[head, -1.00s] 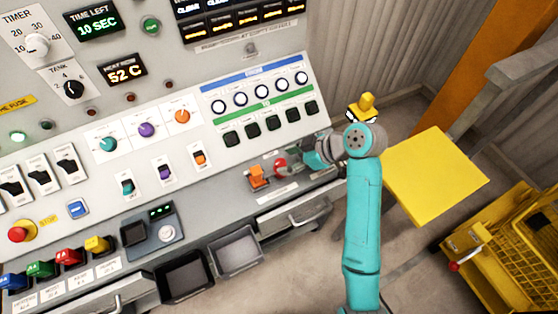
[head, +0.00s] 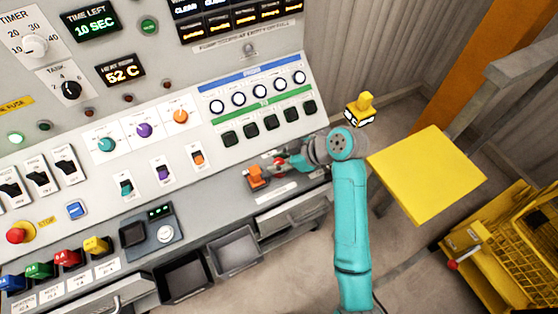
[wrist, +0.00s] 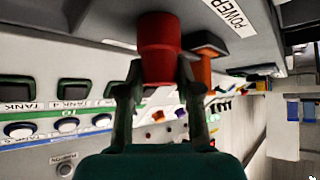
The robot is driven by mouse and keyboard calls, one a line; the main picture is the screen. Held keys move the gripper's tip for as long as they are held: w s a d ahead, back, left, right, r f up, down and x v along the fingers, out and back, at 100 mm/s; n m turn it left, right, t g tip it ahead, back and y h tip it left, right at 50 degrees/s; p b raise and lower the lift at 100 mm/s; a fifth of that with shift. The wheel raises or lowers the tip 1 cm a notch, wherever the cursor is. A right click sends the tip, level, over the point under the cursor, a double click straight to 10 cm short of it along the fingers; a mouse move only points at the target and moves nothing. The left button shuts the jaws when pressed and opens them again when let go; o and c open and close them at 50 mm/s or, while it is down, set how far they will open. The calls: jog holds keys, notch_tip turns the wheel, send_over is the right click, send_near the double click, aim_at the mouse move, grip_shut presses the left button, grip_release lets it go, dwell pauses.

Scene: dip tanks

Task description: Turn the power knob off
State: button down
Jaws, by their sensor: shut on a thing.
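The red power knob (head: 279,160) is on the panel's lower ledge at the right, mostly covered by my gripper in the head view. In the wrist view the red knob (wrist: 160,48) sits between my two dark fingers, beside a white label reading POWER (wrist: 231,13). My gripper (wrist: 157,85) is shut on the knob, with a finger on each side of it. In the head view my gripper (head: 284,163) reaches in from the right. The knob's pointer or mark cannot be made out.
An orange switch-like block (head: 258,178) stands just left of the knob and also shows in the wrist view (wrist: 204,70). Drawers and dark bins (head: 235,250) are below the ledge. A yellow table (head: 428,175) and a yellow cart (head: 500,250) stand to the right.

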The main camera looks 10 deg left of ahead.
jog(key=shift+m+t, duration=0.3)
jog(key=shift+m, duration=0.1)
jog(key=m+t+h, duration=0.1)
jog(key=m+t, duration=0.1)
jog(key=m, duration=0.1)
jog(key=m+t+h, duration=0.1)
jog(key=m, duration=0.1)
jog(key=m+t+h, duration=0.1)
jog(key=m+t, duration=0.1)
jog(key=m, duration=0.1)
jog(key=shift+h, duration=0.4)
jog(key=m+t+h, duration=0.1)
jog(key=m+h, duration=0.2)
jog(key=m, duration=0.1)
jog(key=shift+m, duration=0.4)
jog(key=m+h, duration=0.3)
jog(key=m, duration=0.1)
jog(key=shift+h, duration=0.3)
jog(key=shift+m, duration=0.3)
jog(key=c, duration=0.8)
grip_release()
